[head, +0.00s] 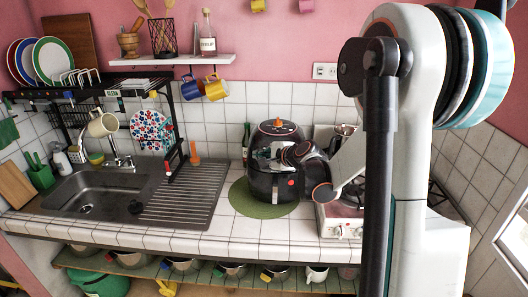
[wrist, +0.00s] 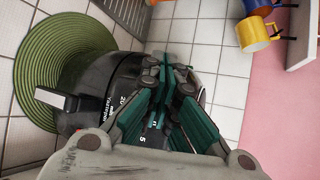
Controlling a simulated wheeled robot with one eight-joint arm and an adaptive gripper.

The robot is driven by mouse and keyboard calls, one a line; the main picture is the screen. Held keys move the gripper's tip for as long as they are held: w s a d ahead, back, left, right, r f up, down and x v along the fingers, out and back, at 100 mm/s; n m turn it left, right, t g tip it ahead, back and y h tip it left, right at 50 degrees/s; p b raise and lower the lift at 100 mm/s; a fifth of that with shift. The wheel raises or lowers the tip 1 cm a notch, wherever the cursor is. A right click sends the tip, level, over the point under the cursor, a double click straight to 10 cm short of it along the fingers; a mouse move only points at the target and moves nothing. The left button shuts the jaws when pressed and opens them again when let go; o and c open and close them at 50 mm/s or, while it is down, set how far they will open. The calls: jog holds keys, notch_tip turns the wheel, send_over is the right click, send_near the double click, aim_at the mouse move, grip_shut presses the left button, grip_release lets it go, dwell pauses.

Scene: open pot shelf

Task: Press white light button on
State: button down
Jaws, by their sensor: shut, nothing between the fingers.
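A black rounded cooker (head: 272,172) with an orange knob on its lid stands on the counter in the head view, with a small red spot on its front. In the wrist view the cooker (wrist: 100,85) lies under my gripper, with white markings and a pale-faced handle (wrist: 58,100). My gripper (wrist: 163,75) is shut and empty, with its teal-padded fingers over the cooker; I cannot tell if they touch it. A white wall plate (head: 325,71) with two square parts is on the pink wall. No button clearly marked as the white light one can be made out.
A green round mat (head: 250,200) lies under the cooker. A white stove (head: 341,222) stands to its right, partly behind my arm. A blue mug (head: 191,88) and a yellow mug (head: 216,88) hang from the shelf (head: 180,60). The sink (head: 90,190) is at left.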

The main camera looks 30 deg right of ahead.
jog(key=s+a, duration=0.2)
jog(key=s, duration=0.1)
jog(key=s+a, duration=0.1)
jog(key=s, duration=0.1)
jog(key=shift+a, duration=0.15)
jog(key=c, duration=2.4)
grip_release()
jog(key=shift+w, duration=0.1)
